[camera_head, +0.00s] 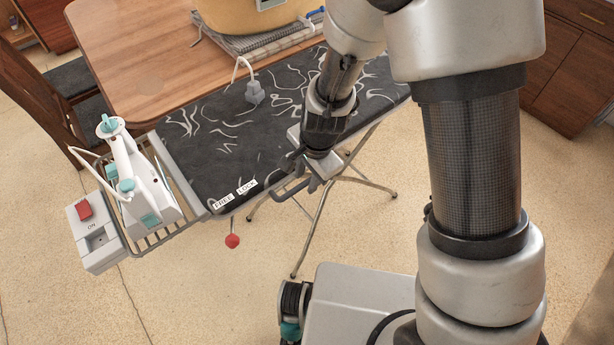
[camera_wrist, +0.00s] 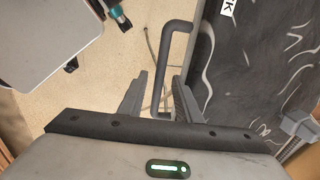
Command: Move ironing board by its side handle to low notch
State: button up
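The ironing board (camera_head: 215,150) has a black cover with white squiggles and stands on thin metal legs beside the wooden table. Its dark side handle (camera_head: 290,190) sticks out from the near long edge. In the wrist view the handle (camera_wrist: 163,65) is a bent bar along the board's edge (camera_wrist: 215,90). My gripper (camera_head: 312,180) is at the handle, over the board's near edge. In the wrist view my gripper's fingers (camera_wrist: 161,80) are spread, with the handle's lower part between them and gaps visible. Contact is unclear. I cannot make out a low notch.
A red knob (camera_head: 232,241) hangs under the edge near the FREE and LOCK labels (camera_head: 235,194). A white iron (camera_head: 140,185) and a switch box (camera_head: 95,232) are at the left end rack. The wooden table (camera_head: 140,60) stands behind. Open floor lies in front.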

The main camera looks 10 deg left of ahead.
grip_shut()
notch_tip(320, 180, down, 8)
jog(key=b, duration=0.5)
jog(key=shift+r, duration=0.25)
grip_release()
jog(key=shift+f, duration=0.1)
notch_tip(320, 180, up, 17)
jog(key=s+d+p, duration=0.2)
jog(key=p, duration=0.3)
jog(key=shift+d, duration=0.3)
